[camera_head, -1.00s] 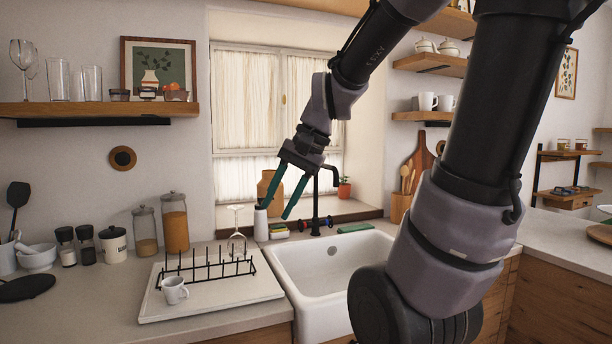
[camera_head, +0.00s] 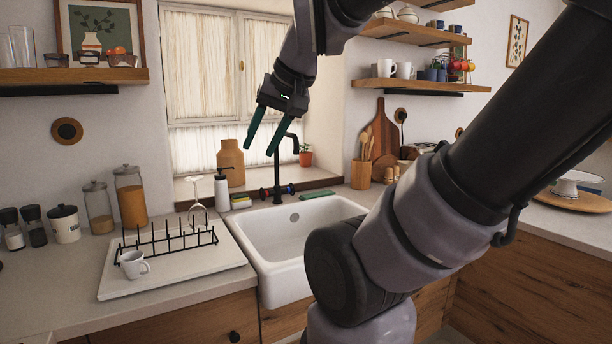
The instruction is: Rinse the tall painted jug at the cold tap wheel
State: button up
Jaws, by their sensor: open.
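I cannot make out a jug with clear painting. A tall plain tan bottle-shaped vase (camera_head: 230,165) stands upright on the windowsill. The black tap (camera_head: 277,165) rises behind the white sink. It has a blue wheel (camera_head: 290,189) at its right and a red wheel (camera_head: 264,194) at its left, both low at its base. My gripper (camera_head: 260,148) is open and empty, with its green fingers pointing down. In the picture it lies just right of the vase and overlaps the window, above the tap's base. Its distance from the vase is hard to tell.
A drying rack (camera_head: 165,242) with an upturned wine glass (camera_head: 198,198) and a white mug (camera_head: 133,264) stands left of the sink (camera_head: 259,263). A soap bottle (camera_head: 221,192) and sponges (camera_head: 240,201) are behind the sink. The sink basin is empty. Shelves hold crockery.

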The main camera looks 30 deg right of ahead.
aim_at(289, 190)
jog(key=i+l, duration=0.15)
jog(key=l, duration=0.2)
jog(key=i+l, duration=0.15)
jog(key=l, duration=0.2)
jog(key=i+l+z, duration=0.1)
jog(key=l, duration=0.25)
jog(key=l+z, duration=0.1)
jog(key=z, duration=1.3)
jog(key=i+l+u, duration=0.2)
jog(key=u, duration=0.3)
jog(key=i+l+u, duration=0.15)
jog(key=l+u, duration=0.3)
jog(key=i+l+u, duration=0.1)
jog(key=l+u, duration=0.15)
jog(key=u, duration=0.25)
jog(key=z, duration=0.55)
